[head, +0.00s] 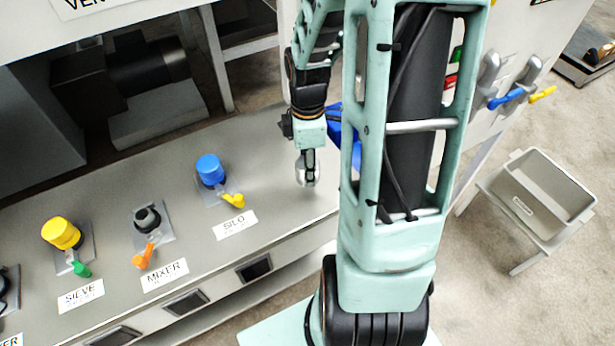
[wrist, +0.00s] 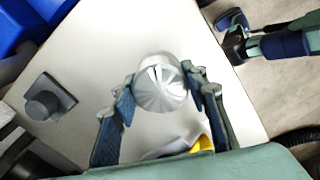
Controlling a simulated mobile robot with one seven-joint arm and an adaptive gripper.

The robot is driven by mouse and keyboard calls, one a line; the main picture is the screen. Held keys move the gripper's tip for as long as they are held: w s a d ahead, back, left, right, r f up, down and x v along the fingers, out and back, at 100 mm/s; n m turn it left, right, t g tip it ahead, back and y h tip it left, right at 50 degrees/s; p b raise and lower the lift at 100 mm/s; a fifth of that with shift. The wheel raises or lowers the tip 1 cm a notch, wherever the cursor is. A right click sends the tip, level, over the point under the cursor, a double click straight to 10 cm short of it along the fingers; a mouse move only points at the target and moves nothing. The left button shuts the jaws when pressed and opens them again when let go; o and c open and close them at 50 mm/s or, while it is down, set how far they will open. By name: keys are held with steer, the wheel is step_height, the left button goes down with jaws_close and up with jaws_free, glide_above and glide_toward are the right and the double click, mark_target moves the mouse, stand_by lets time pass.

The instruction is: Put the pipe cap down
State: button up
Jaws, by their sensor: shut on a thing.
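A shiny silver pipe cap (wrist: 160,88), round with facet-like lines on its face, sits between the fingertips of my gripper (wrist: 161,92) in the wrist view. The fingers are shut on it from both sides. In the head view my gripper (head: 307,170) is over the right part of the grey bench top, right of the SILO fitting, with the silver cap low between its fingers. I cannot tell whether the cap touches the bench. A yellow and grey thing (wrist: 207,143) partly shows behind the right finger; its nature is unclear.
The bench (head: 270,150) carries a blue-capped SILO fitting (head: 210,170), a black MIXER knob (head: 147,218) and a yellow-capped SIEVE fitting (head: 62,233). A blue container (head: 335,122) is partly hidden behind my arm. A grey bin (head: 540,190) stands on the right. A dark square knob (wrist: 45,98) lies left of the cap.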

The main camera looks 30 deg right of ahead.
steer(key=shift+w+d+f, duration=0.2)
steer(key=shift+f, duration=0.1)
steer(key=f+b, duration=0.3)
steer(key=shift+w+d, duration=0.2)
steer(key=shift+d, duration=0.05)
steer(key=shift+f+b, duration=0.3)
steer(key=shift+f, duration=0.05)
steer(key=shift+f, duration=0.1)
steer(key=o, duration=1.2)
steer(key=shift+o, duration=0.2)
step_height(320, 180, up, 12)
steer(key=shift+r+p, duration=0.15)
steer(key=shift+p, duration=0.8)
